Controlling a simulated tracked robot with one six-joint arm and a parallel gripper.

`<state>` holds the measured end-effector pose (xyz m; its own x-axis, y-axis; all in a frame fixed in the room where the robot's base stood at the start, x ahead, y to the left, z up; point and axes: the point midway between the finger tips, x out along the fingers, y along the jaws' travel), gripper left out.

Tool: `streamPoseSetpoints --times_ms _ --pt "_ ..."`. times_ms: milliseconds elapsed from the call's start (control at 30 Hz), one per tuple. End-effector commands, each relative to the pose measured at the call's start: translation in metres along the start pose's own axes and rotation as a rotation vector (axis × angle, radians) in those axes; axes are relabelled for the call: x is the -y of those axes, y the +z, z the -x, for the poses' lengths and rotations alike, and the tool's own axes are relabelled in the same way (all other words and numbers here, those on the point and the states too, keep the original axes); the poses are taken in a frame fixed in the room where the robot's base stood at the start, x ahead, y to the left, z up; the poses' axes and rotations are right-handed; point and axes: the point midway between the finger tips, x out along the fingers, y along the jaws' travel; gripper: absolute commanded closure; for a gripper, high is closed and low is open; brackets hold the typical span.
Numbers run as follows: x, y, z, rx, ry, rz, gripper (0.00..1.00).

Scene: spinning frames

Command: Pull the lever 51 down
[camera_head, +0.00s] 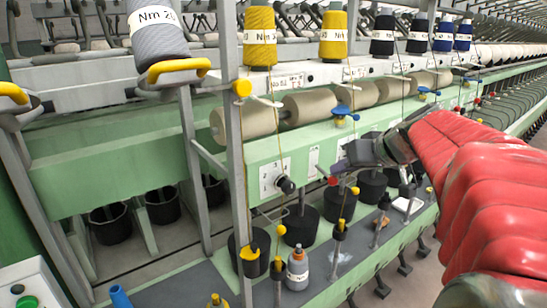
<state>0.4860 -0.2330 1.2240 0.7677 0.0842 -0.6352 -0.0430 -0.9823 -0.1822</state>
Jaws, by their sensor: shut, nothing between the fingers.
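The green spinning frame (262,150) carries white number plates on its front; one plate (273,177) has markings too small to read surely. A black knob (286,185) sits at that plate's lower right. A small red ball (332,181) shows just below my gripper's tip. I cannot tell which part is lever 51. My gripper (345,164), dark grey, is shut and empty at the end of my red-sleeved arm. It points left, in front of the frame and right of the plate. Whether it touches anything is unclear, and it hides part of the frame behind it.
Yellow (259,40) and dark yarn cones stand along the top. Beige rollers (308,106) lie below them. A grey upright post (236,170) stands left of the plate. A grey bottle (297,269) and several yellow-topped spindles stand on the lower ledge. Black pots hang behind.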

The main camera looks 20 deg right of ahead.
Motion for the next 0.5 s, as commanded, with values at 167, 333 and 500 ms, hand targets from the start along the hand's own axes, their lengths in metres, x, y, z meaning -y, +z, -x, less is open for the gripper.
streamPoseSetpoints --times_ms 167,333,500 --pt "0.0002 0.0025 -0.0018 0.001 -0.002 0.001 1.0" --pt "0.001 0.0013 -0.0013 0.001 -0.003 0.002 1.0" --pt "0.0025 -0.0031 0.002 0.001 -0.004 0.004 1.0"
